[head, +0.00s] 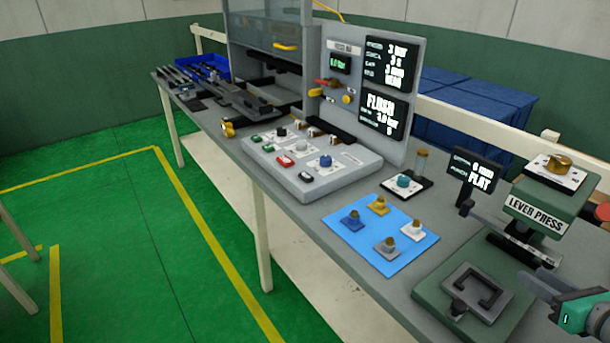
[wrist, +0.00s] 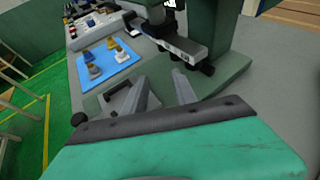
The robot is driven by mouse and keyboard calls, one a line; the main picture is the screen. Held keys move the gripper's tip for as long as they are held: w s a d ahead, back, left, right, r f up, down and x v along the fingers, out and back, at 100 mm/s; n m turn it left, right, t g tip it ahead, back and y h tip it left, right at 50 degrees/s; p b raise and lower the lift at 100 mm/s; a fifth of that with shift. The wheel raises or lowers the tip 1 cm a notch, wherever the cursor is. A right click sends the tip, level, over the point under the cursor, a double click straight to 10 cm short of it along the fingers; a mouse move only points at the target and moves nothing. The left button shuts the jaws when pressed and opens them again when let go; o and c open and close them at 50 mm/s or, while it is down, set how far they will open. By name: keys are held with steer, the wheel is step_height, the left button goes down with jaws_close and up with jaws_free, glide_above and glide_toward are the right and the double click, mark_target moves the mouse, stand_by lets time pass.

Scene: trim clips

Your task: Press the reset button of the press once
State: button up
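A sloped control panel (head: 312,186) stands on the bench in front of the large grey press (head: 268,40). It carries a green button (head: 255,139), a red button (head: 285,161), a pale button (head: 306,175) and several knobs, one of them blue (head: 326,161). Their labels are too small to read, so I cannot tell which is the reset button. My gripper (head: 537,284) is at the lower right, beside the green lever press (head: 540,205) and well away from the panel. In the wrist view its fingers (wrist: 160,88) are apart with nothing between them.
A blue mat (head: 365,252) with several small knobbed pieces lies between the panel and the lever press base (head: 430,296). Display boards (head: 390,65) stand behind the panel. A small display (head: 474,172) stands left of the lever press. A blue bin (head: 205,68) is at the far left.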

jaws_close()
stand_by(1.4)
